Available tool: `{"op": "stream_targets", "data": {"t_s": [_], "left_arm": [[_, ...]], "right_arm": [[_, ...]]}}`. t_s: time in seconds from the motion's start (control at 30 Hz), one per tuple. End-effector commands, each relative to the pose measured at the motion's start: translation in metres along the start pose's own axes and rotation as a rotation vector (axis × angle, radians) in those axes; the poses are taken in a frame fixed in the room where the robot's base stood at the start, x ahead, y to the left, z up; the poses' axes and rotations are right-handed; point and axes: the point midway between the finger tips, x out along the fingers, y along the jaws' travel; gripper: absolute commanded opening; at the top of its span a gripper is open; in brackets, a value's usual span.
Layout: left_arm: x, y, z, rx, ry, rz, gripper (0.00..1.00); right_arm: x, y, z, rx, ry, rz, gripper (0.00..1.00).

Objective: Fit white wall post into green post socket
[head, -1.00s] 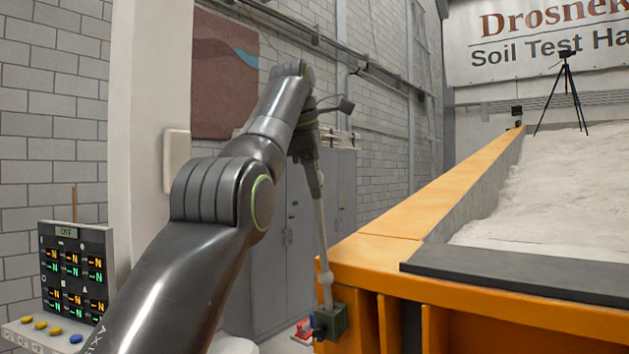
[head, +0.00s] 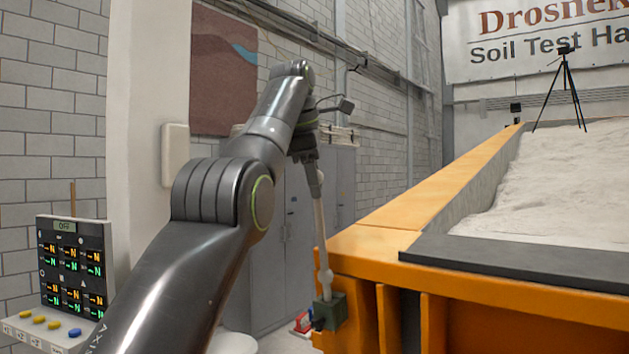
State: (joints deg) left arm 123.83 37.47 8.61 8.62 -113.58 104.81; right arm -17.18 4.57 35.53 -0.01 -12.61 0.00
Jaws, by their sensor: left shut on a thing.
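The white wall post (head: 320,232) is a slim pale rod that hangs nearly upright, slightly tilted, at the left end of the orange sandbed. My left gripper (head: 316,188) is shut on its upper end. The green post socket (head: 331,313) is a small dark green block at the corner of the orange frame. The post's lower end, with a rounded collar, meets the top of the socket. I cannot tell how deep it sits inside or whether it only touches. My right gripper is out of view.
The orange sandbed (head: 400,220) with pale sand (head: 545,190) fills the right side. A dark bar (head: 510,262) runs along its near edge. A control panel (head: 73,265) stands at lower left. Grey cabinets (head: 285,240) and a small red object (head: 302,322) are behind the post.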

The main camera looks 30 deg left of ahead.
Motion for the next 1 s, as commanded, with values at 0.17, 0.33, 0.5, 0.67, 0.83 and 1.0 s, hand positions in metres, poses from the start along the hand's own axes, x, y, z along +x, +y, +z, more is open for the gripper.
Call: {"op": "stream_targets", "data": {"t_s": [0.17, 0.33, 0.5, 0.67, 0.83, 1.0], "left_arm": [[0.000, 0.000, 0.000, 0.000, 0.000, 0.001, 0.03], [0.003, -0.001, 0.000, 0.000, 0.000, 0.001, 0.03], [0.007, -0.001, -0.001, 0.000, 0.000, 0.001, 0.03], [0.011, -0.002, -0.001, 0.000, 0.000, 0.001, 0.03], [0.015, -0.003, -0.001, 0.000, 0.000, 0.001, 0.03], [0.019, -0.004, -0.002, 0.000, 0.000, 0.001, 0.03]], "right_arm": [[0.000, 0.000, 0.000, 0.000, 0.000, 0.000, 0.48], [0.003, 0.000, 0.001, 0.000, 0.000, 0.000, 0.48], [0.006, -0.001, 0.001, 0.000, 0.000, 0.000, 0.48], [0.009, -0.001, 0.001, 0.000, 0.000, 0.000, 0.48], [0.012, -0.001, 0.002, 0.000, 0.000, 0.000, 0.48], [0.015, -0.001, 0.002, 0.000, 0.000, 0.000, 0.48]]}}
